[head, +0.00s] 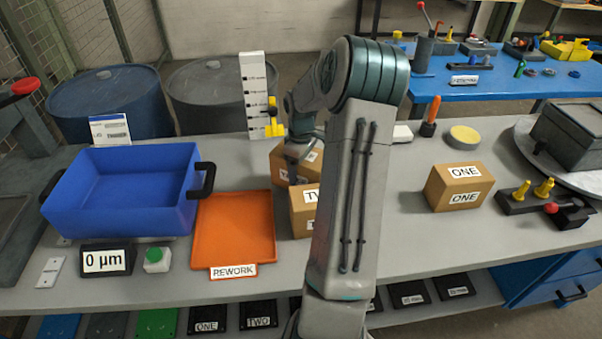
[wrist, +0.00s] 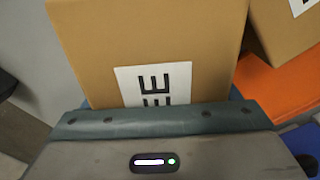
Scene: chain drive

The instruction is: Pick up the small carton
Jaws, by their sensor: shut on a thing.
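A brown carton (head: 279,166) stands at the back of the workbench, partly hidden by my arm. My gripper (head: 297,153) is over it and shut on it. In the wrist view this carton (wrist: 95,55) fills the upper middle, with a white label whose visible letters read "EE"; the fingertips are hidden there. A second carton (head: 299,220), its label starting "TW", stands just in front, partly behind my arm. A third carton (head: 448,193), labelled "ONE", stands apart on the right. I cannot tell whether the held carton touches the bench.
An orange tray (head: 236,228) marked "REWORK" lies left of the cartons. A blue bin (head: 125,215) with black handles stands further left. A white upright scale board (head: 255,90) rises behind the tray.

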